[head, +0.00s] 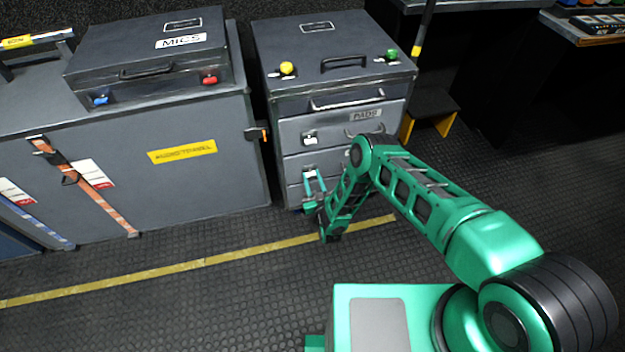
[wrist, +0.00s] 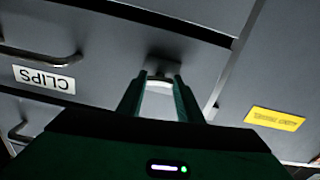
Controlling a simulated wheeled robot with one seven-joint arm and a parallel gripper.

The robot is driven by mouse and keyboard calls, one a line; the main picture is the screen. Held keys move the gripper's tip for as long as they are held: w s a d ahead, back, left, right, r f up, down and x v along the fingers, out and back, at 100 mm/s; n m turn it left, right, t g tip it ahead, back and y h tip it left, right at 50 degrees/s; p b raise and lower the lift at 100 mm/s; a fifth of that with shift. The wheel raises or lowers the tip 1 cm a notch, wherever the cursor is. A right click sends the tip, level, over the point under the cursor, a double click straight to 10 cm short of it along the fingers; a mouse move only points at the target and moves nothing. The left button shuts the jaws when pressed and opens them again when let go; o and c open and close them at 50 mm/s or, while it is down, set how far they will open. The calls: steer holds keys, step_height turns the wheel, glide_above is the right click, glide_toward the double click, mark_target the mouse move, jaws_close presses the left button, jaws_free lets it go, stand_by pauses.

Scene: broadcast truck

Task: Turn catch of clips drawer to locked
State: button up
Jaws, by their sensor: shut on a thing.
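The clips drawer shows in the wrist view by its white CLIPS label (wrist: 44,79), upside down, near a dark bar handle (wrist: 40,55). The drawer's catch (wrist: 163,70) is a small dark and pale piece between my fingers. My gripper (wrist: 160,82) is shut on it, one finger on each side. The fingers hide part of the catch, and I cannot tell which way it is turned. In the head view my gripper (head: 313,177) is at the lower left front of the grey drawer cabinet (head: 286,132), and my arm covers part of the lower drawers.
Above is the PADS drawer (head: 366,115) with its own catch (head: 310,139). A grey cabinet with a yellow label (head: 182,151) stands to the left, with an orange-tipped latch (head: 259,134) on its side. Dark floor with a yellow line (head: 240,252) lies open in front.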

steer(key=shift+m, duration=0.7)
steer(key=o, duration=1.1)
steer(key=shift+s, duration=0.15)
steer(key=v, duration=1)
steer(key=shift+s+d, duration=0.1)
steer(key=shift+s, duration=0.15)
